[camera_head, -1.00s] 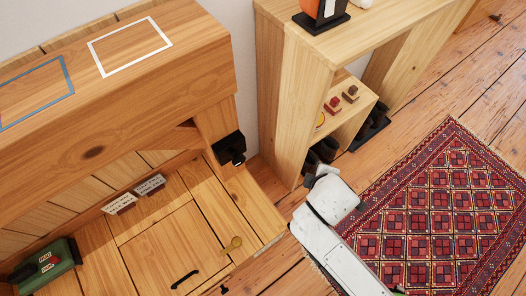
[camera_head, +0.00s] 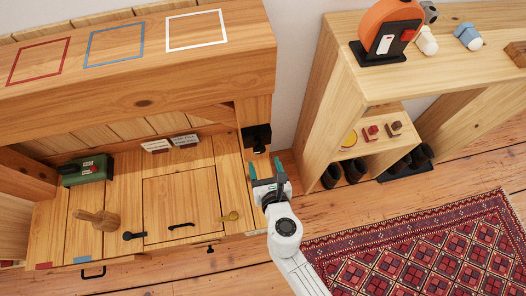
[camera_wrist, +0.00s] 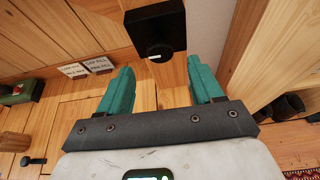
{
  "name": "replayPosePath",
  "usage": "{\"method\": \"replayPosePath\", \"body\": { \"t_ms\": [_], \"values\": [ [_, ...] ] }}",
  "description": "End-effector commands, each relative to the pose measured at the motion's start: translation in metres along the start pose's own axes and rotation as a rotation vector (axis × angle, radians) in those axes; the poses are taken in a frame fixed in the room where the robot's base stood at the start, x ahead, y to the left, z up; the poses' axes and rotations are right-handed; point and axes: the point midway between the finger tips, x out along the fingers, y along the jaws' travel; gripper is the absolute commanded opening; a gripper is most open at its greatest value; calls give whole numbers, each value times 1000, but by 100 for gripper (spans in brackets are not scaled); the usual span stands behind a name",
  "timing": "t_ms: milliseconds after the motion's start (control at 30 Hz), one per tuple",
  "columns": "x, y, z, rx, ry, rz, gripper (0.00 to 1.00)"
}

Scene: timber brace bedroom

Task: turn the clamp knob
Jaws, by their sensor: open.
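A black block (camera_head: 256,134) with a round dark knob (camera_head: 259,149) on it is fixed to the wooden post at the bench's right end; I take this to be the clamp knob. In the wrist view the black block (camera_wrist: 155,24) is at the top centre, with the knob (camera_wrist: 160,52) facing me. My gripper (camera_head: 266,168) is open and empty, just below and right of the knob. In the wrist view its two teal fingers (camera_wrist: 164,68) are apart, and the knob appears between and slightly beyond their tips, seemingly not touched.
The bench top (camera_head: 185,205) holds a green box (camera_head: 88,170), a wooden peg-like piece (camera_head: 100,219), two small cards and dark handles. A wooden shelf (camera_head: 345,90) with an orange device (camera_head: 390,27) stands right of the post. A patterned rug (camera_head: 420,250) lies on the floor.

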Motion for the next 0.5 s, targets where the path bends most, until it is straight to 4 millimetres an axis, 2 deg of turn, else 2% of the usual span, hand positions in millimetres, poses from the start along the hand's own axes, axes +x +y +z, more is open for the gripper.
{"method": "replayPosePath", "body": {
  "t_ms": [100, 233, 500],
  "values": [
    [24, 0, -1, 2, -2, 0, 66],
    [44, 0, -1, 3, -1, -1, 66],
    [64, -1, 0, 3, 0, -1, 66]
  ]
}}
